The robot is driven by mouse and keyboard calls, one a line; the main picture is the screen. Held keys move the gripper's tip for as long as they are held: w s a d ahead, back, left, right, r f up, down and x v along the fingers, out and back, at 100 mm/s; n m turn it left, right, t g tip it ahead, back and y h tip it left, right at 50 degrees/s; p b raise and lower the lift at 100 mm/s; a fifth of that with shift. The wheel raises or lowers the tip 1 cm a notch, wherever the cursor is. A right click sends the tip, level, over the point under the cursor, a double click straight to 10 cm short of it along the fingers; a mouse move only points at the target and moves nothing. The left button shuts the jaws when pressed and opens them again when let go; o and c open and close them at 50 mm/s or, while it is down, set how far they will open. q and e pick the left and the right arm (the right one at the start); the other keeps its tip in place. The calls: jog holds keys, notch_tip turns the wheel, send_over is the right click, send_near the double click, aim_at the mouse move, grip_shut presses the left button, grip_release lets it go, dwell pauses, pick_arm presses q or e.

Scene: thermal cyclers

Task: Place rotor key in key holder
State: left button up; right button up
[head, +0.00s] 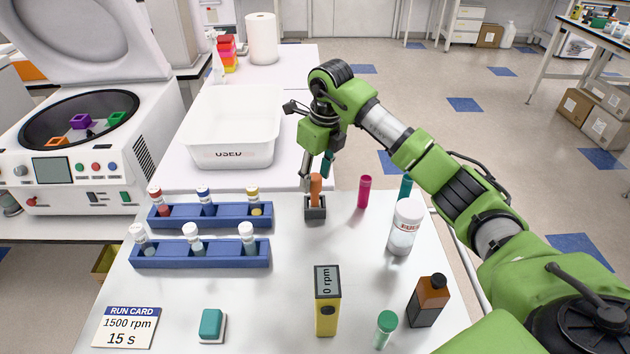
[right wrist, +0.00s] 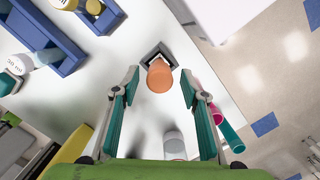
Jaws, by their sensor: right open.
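The rotor key has an orange handle (head: 315,188) and stands upright in a small dark square key holder (head: 315,209) on the white table. In the right wrist view the orange handle (right wrist: 160,76) shows end-on, with the dark holder (right wrist: 156,52) just behind it. My right gripper (head: 317,180) is at the key from above. In the right wrist view its two teal-padded fingers (right wrist: 156,84) are spread wide, one on each side of the handle, with visible gaps and no contact. My left gripper is in neither view.
Blue racks (head: 210,216) (head: 200,254) with capped tubes stand left of the holder. A magenta tube (head: 364,191) and a white jar (head: 404,228) stand to the right. A yellow rpm meter (head: 327,301) is in front. An open centrifuge (head: 70,150) and a white bin (head: 233,127) are behind left.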

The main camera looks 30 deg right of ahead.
notch_tip(320, 180, up, 10)
jog(key=s+b, duration=0.1)
jog(key=shift+s+d, duration=0.25)
jog(key=shift+r, duration=0.1)
